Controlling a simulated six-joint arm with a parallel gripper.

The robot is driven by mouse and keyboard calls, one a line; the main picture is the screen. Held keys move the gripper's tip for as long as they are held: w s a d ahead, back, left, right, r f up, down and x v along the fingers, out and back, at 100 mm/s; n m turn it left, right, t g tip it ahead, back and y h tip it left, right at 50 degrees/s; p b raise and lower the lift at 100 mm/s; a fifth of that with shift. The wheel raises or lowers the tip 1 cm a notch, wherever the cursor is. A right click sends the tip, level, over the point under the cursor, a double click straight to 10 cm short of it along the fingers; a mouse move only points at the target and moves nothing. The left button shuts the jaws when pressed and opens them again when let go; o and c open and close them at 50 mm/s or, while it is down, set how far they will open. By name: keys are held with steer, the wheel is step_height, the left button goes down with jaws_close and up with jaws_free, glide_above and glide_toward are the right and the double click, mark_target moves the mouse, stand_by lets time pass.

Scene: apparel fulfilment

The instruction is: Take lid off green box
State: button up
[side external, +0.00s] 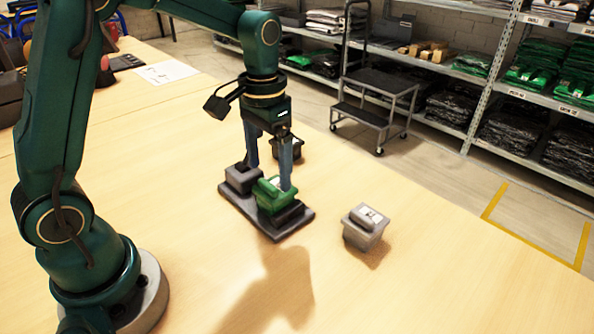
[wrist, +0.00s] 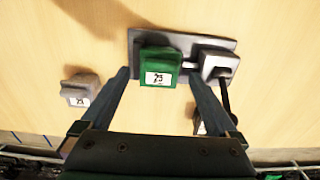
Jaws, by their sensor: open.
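The green box (side external: 270,196) stands on a dark grey tray (side external: 232,203) on the table. In the wrist view the green box (wrist: 160,58) shows a white label on its near side. The seam between its lid and body is too small to make out. My gripper (side external: 270,177) is open and points down over the green box. In the wrist view my gripper's fingertips (wrist: 159,74) are on the box's left and right sides, with a gap on each side. Nothing is held.
A grey box (side external: 242,178) shares the tray, beside the green one. A dark box (side external: 292,148) stands behind, partly hidden by my gripper. A light grey box (side external: 365,226) stands alone to the right. The front of the table is clear. Shelves and a step stool are beyond the table.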

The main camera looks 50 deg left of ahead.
steer(key=shift+f, duration=1.45)
steer(key=c, duration=1.4)
steer(key=shift+r, duration=0.1)
step_height(320, 180, up, 4)
steer(key=shift+w, duration=0.1)
steer(key=s+a+r, duration=0.5)
steer(key=a+r, duration=0.1)
steer(key=a, duration=0.4)
steer(key=d, duration=0.9)
steer(key=shift+w+r, duration=0.25)
steer(key=shift+w, duration=0.1)
